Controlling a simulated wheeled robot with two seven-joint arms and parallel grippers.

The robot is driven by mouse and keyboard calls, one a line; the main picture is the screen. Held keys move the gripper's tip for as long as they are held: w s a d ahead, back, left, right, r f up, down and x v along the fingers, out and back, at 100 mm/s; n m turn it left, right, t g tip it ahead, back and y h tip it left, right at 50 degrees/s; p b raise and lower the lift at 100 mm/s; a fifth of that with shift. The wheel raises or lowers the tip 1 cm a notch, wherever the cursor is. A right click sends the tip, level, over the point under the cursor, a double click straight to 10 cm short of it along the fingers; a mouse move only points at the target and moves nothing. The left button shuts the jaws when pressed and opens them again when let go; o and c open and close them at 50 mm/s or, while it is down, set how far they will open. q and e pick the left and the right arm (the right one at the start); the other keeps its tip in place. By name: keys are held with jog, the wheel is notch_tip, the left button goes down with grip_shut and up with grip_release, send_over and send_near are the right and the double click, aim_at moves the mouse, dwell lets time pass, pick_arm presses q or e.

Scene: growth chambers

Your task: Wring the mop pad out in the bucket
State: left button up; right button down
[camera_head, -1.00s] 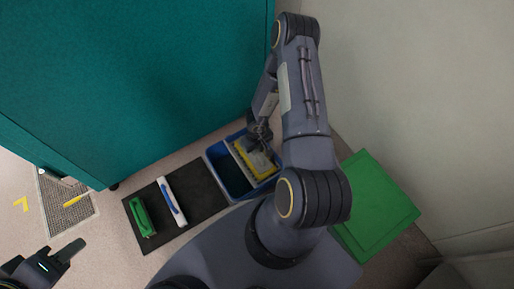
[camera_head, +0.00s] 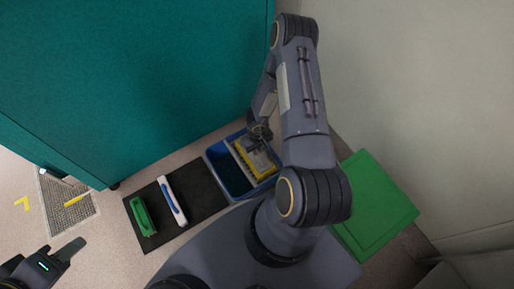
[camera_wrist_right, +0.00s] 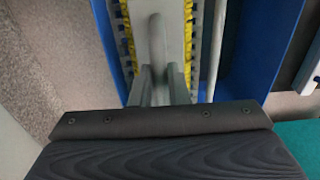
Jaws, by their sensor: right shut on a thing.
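The mop pad, yellow-edged with a pale grey top, sits in the right part of the blue bucket (camera_head: 211,168) in the head view (camera_head: 264,166). In the right wrist view the pad (camera_wrist_right: 172,25) has a yellow fringe along both sides. My right gripper (camera_wrist_right: 160,80) is shut on the pad's grey grip; the gripper also shows over the bucket in the head view (camera_head: 255,143). The pad's underside is hidden. My left gripper (camera_head: 62,255) is at the lower left, away from the bucket; its finger opening is not clear.
A black mat (camera_head: 207,187) left of the bucket holds a green-handled tool (camera_head: 143,217) and a white-and-blue tool (camera_head: 172,200). A teal cabinet (camera_head: 130,80) stands behind. A green box (camera_head: 372,205) is at the right by the wall. A floor grate (camera_head: 62,215) is at the left.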

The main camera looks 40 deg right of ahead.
jog(key=shift+r+p, duration=0.1)
jog(key=shift+p, duration=0.55)
dwell(0.9)
jog(key=shift+p, duration=0.95)
dwell(1.8)
jog(key=shift+s+f, duration=0.1)
jog(key=shift+f, duration=0.15)
dwell(0.5)
notch_tip(320, 180, up, 9)
jog(key=p, duration=1)
notch_tip(320, 180, up, 4)
jog(key=p, duration=0.4)
jog(key=shift+r, duration=0.1)
